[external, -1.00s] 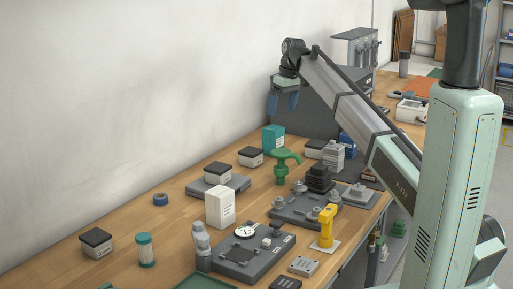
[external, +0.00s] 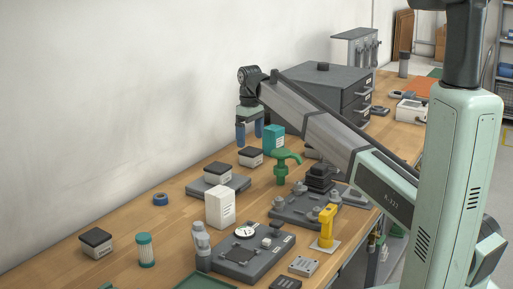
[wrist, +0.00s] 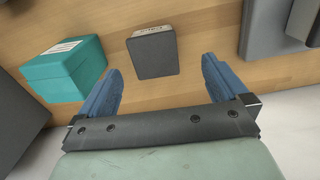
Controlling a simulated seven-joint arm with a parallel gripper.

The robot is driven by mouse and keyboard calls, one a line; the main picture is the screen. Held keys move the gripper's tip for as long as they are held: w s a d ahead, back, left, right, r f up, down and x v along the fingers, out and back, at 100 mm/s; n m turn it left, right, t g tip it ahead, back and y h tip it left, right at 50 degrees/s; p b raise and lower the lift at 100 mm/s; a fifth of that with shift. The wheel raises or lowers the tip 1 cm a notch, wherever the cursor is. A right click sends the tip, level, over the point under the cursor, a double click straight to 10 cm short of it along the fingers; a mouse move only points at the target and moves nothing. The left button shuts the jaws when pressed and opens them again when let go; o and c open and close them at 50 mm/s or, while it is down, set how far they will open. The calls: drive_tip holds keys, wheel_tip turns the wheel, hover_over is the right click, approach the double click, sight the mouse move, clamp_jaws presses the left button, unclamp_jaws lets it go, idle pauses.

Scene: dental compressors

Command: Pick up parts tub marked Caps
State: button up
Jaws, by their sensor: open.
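Several small light tubs with dark lids stand on the bench. One tub (external: 250,157) is just below my gripper (external: 249,139), in front of the teal box. It shows in the wrist view as a dark lid (wrist: 153,54) with a strip of label at its far edge, between and beyond my fingertips (wrist: 162,66). Another tub (external: 217,173) sits on a grey plate, and one (external: 96,243) stands alone at the front left. The label writing is too small to read, so I cannot tell which is Caps. My gripper is open, pointing down, empty and above the bench.
The teal box (external: 273,138) stands close beside my gripper; it also shows in the wrist view (wrist: 68,72). A green pump-like item (external: 283,165), a white box (external: 220,207) and a grey drawer cabinet (external: 318,85) stand nearby. The wall is close behind.

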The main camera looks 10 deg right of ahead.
sight(251, 150)
drive_tip(key=shift+w+d+f, duration=0.1)
drive_tip(key=shift+w+f, duration=0.1)
drive_tip(key=shift+f, duration=1.7)
drive_tip(key=shift+w+d+f, duration=0.1)
drive_tip(key=shift+w+f, duration=0.1)
drive_tip(key=shift+f, duration=1.65)
drive_tip(key=c, duration=1.1)
drive_tip(key=shift+c, duration=0.2)
